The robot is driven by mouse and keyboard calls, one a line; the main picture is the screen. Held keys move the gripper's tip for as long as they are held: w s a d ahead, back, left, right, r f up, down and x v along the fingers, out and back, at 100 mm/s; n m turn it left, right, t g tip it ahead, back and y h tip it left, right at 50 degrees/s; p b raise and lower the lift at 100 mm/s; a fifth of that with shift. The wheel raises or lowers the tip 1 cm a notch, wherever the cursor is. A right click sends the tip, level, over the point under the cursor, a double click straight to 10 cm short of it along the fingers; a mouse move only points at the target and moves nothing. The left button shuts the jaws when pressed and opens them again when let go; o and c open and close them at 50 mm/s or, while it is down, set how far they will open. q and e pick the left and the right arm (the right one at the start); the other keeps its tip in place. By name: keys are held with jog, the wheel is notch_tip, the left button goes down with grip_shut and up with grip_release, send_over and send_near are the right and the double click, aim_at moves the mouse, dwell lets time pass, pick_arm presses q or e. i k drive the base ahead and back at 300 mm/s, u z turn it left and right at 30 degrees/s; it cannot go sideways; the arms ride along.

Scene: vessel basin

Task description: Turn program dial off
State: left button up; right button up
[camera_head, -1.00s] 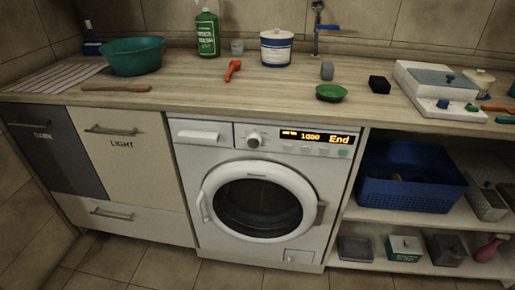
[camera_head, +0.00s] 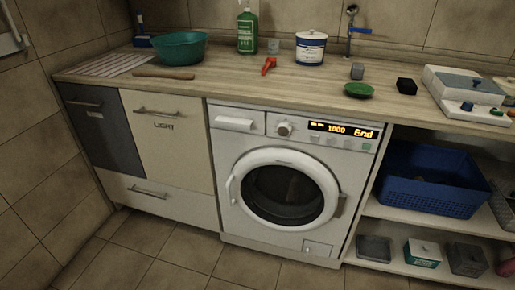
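The washing machine (camera_head: 283,215) stands under the wooden worktop, with its round door closed. Its program dial (camera_head: 284,129) is a round knob on the front panel, between the detergent drawer (camera_head: 236,118) and the display. The lit display (camera_head: 343,130) shows "1000" and "End" in orange. I cannot make out which mark the dial points at. Neither of my grippers is in view.
The worktop (camera_head: 220,82) holds a green basin (camera_head: 180,47), a green bottle (camera_head: 247,30), a white tub (camera_head: 311,48) and a green dish (camera_head: 358,89). A blue basket (camera_head: 432,195) sits on the shelf at right. The tiled floor in front is clear.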

aim_at(284, 130)
jog(key=u, duration=0.1)
jog(key=k, duration=0.7)
jog(key=u, duration=1.55)
jog(key=i, duration=1.1)
jog(key=z, duration=1)
jog(key=i, duration=0.8)
jog(key=z, duration=0.9)
